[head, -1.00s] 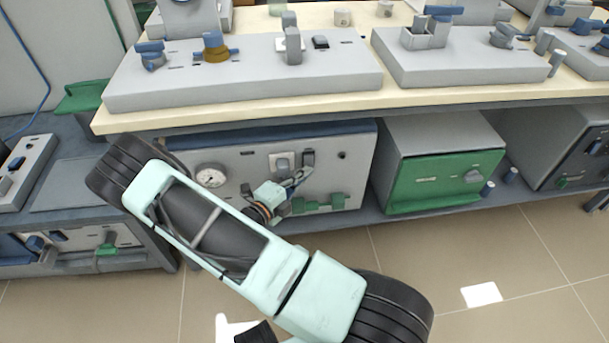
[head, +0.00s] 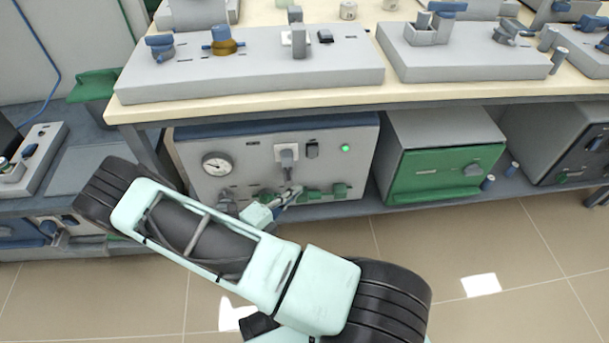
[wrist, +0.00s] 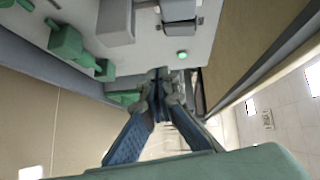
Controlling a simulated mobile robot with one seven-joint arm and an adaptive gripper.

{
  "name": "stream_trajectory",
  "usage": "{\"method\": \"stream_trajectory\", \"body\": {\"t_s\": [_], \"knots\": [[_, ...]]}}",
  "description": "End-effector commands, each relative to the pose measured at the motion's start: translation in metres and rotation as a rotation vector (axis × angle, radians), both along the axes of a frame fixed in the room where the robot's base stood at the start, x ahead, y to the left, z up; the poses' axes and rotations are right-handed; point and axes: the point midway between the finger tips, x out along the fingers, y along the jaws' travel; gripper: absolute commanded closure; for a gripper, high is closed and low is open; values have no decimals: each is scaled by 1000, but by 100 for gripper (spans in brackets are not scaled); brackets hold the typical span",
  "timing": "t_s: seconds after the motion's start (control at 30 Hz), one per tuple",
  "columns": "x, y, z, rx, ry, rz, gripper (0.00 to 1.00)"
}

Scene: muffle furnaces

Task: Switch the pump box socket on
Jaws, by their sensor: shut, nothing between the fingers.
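The pump box (head: 235,180) is a grey box with a dial gauge (head: 215,164) under the bench. Its front has a socket with a grey plug (head: 286,154) in it, a dark rocker switch (head: 312,150) to the right, and a green lamp (head: 345,148), which is lit. The lit lamp also shows in the wrist view (wrist: 182,54), near the switch (wrist: 179,14). My gripper (head: 296,191) is shut and empty, below the switch and in front of the green parts low on the box. In the wrist view its fingertips (wrist: 158,74) are together, apart from the switch.
Green fittings (head: 325,192) stick out along the box's lower front. A green-fronted box (head: 445,172) stands to the right. The bench top (head: 240,101) overhangs above. The tiled floor (head: 480,240) in front is open.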

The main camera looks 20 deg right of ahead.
Motion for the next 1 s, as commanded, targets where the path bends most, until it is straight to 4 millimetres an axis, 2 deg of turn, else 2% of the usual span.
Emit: {"method": "stream_trajectory", "body": {"t_s": [0.1,0.27,0.83,0.93,1.0], "knots": [[-8,15,-1,-1,0,1,100],[-13,24,-3,1,0,0,100],[-13,25,-3,0,-1,-1,100],[-12,25,4,22,-25,-20,100],[-9,25,17,61,-72,-55,100]]}}
